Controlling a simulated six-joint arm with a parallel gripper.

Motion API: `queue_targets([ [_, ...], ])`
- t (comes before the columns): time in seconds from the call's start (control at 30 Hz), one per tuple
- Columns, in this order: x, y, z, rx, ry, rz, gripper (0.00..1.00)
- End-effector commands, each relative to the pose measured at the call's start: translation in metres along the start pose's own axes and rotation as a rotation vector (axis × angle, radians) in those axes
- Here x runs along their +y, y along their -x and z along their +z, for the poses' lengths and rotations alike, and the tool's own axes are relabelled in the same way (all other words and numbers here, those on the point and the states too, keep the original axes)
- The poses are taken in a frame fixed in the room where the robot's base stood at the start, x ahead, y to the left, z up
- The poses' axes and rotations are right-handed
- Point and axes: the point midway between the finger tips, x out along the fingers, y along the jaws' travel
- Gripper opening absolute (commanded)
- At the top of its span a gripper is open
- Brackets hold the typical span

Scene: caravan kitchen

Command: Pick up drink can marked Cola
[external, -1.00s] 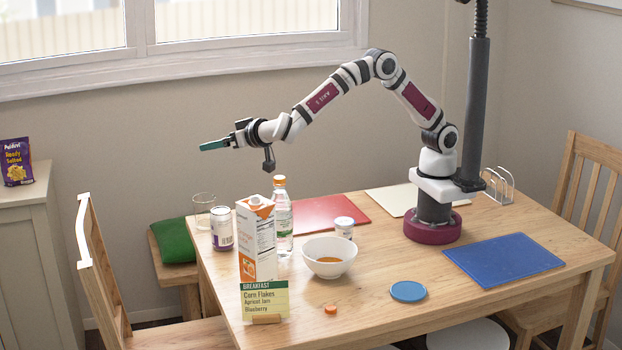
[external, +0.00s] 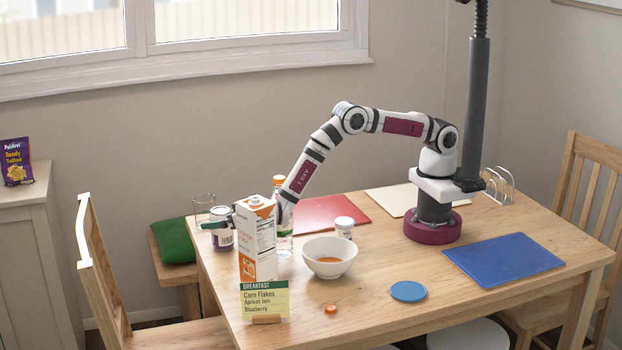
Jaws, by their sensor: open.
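A drink can (external: 221,239) stands upright near the table's left edge, behind and left of the juice carton; its marking is too small to read, so I cannot tell whether it is the Cola can. My gripper (external: 213,225) is open and low at the can, with a green fingertip across the can's upper front. The carton hides part of my gripper and wrist. I cannot tell whether the fingers touch the can.
The tall juice carton (external: 257,245) stands close in front of my wrist. A clear bottle (external: 283,245) is partly behind my forearm. A glass (external: 203,206) stands behind the can. A white bowl (external: 329,270), a menu card (external: 265,301) and a white-lidded tub (external: 344,226) are nearby.

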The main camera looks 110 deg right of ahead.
Motion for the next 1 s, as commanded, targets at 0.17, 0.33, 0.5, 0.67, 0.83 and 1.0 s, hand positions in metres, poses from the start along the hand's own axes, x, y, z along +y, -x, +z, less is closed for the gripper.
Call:
queue_targets([
  [0.17, 0.0, 0.0, 0.0, 0.0, 0.0, 0.0, 0.87],
  [0.33, 0.0, 0.001, 0.0, 0.0, 0.001, 0.0, 0.57],
  [0.5, 0.0, 0.001, 0.0, 0.0, 0.001, 0.0, 0.26],
  [0.67, 0.0, 0.001, -0.001, 0.0, 0.001, 0.0, 0.0],
  [0.83, -0.001, 0.001, -0.001, 0.001, 0.0, -0.001, 0.0],
  [1.0, -0.001, 0.01, -0.025, 0.003, -0.002, -0.002, 0.0],
])
